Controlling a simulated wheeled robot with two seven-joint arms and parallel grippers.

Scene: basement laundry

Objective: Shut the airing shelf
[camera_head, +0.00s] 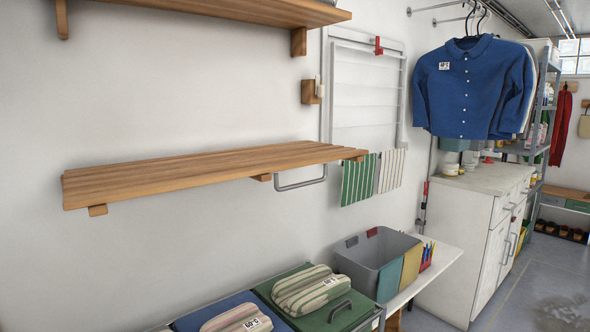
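The airing shelf (200,173) is a slatted light-wood board on the white wall, in the middle left of the head view. It stands out about level from the wall, so it is open. A grey metal bar handle (301,184) hangs below its front edge near the right end. Small wooden blocks (97,210) show under the board. Neither of my grippers is in view, and nothing touches the shelf.
A second wooden shelf (250,10) is above. Below are lidded bins (335,312) with folded striped textiles and a grey tub (375,255). A white cabinet (480,235) stands right; floor beyond is open.

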